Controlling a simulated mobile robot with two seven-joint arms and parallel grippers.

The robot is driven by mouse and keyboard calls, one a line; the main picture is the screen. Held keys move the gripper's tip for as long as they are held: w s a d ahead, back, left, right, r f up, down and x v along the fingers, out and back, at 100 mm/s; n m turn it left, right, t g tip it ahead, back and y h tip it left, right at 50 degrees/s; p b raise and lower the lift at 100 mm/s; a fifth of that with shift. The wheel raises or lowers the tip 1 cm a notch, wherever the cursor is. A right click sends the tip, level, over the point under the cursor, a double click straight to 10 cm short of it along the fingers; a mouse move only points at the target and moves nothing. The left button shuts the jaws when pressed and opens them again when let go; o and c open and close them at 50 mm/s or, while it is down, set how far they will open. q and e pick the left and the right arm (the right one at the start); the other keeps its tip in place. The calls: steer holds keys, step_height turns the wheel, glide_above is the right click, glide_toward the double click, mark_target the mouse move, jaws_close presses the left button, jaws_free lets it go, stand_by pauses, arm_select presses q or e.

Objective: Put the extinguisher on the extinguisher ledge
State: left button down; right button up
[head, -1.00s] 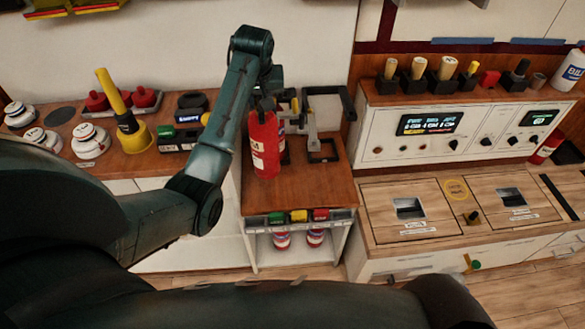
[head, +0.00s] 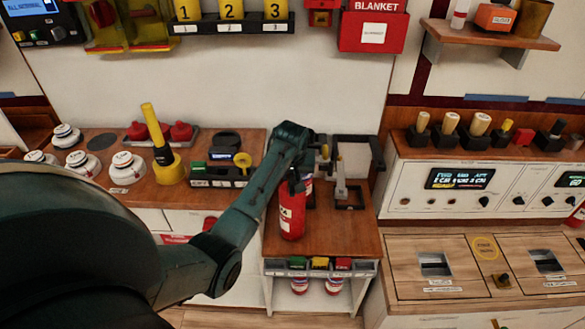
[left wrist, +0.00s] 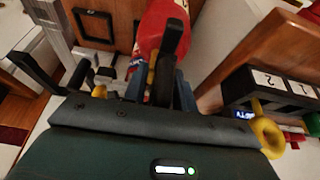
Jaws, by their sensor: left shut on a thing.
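The red extinguisher (head: 292,216) with a white label is upright over the wooden counter in the middle of the head view. I cannot tell whether its base touches the wood. My left gripper (head: 299,182) is shut on its upper part, and my arm hides some of its top. In the left wrist view, the red body (left wrist: 163,28) shows just beyond the dark fingers (left wrist: 163,78). A wooden wall ledge (head: 490,36) at upper right holds a white bottle, an orange box and a brown container; no label names it the extinguisher ledge. My right gripper is not in view.
A black-framed stand (head: 350,185) is close right of the extinguisher. A yellow-handled torch-like object (head: 160,150) and white round pieces stand left. A red blanket box (head: 373,28) and a yellow numbered rack hang above. A control panel (head: 470,185) is at right.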

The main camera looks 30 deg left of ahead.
arm_select(q)
steer(key=shift+w+r, duration=0.15)
steer(key=shift+r, duration=0.05)
steer(key=c, duration=1.5)
jaws_free()
steer(key=shift+s+f, duration=0.2)
steer(key=shift+f, duration=0.1)
steer(key=o, duration=0.4)
steer(key=shift+r, duration=0.1)
